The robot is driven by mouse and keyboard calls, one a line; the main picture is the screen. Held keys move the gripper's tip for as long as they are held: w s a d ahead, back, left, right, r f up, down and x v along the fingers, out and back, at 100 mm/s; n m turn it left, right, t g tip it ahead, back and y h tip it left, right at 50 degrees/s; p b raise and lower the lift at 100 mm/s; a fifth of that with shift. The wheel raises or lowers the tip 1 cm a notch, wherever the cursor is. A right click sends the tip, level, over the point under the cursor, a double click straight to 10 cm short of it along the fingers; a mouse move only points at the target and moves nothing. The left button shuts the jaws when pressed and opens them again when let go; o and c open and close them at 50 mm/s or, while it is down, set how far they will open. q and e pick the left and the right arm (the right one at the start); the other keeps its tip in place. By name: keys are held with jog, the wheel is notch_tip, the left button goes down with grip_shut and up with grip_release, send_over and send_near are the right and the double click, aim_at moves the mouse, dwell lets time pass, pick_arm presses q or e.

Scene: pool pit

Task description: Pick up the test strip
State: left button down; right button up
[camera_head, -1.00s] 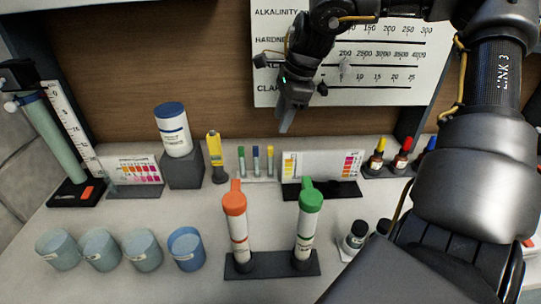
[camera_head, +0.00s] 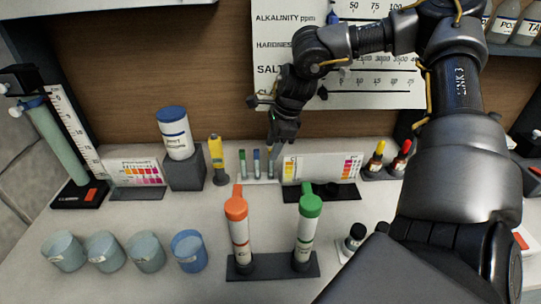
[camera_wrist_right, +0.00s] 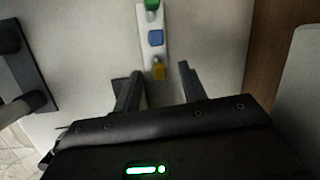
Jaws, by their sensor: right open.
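No thing is plainly recognisable as a test strip. Three slim upright pieces with coloured tops, green (camera_head: 242,158), blue (camera_head: 256,159) and yellow (camera_head: 270,161), stand in a row on a pale holder (camera_wrist_right: 143,20) at the back of the counter. My right gripper (camera_head: 273,146) is open over the yellow end of this row. In the right wrist view its two fingers (camera_wrist_right: 159,73) stand on either side of the yellow top, with a gap showing on both sides. My left gripper is out of view.
A colour chart (camera_head: 328,166) stands just right of the row and a yellow device (camera_head: 217,157) to its left. In front, a rack holds an orange-capped tube (camera_head: 237,229) and a green-capped tube (camera_head: 308,227). Several blue-grey cups (camera_head: 147,253) stand front left.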

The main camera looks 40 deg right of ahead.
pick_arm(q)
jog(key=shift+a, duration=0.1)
pick_arm(e)
jog(key=shift+c, duration=0.9)
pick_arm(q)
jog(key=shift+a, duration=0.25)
pick_arm(e)
grip_shut()
jog(key=shift+r, duration=0.15)
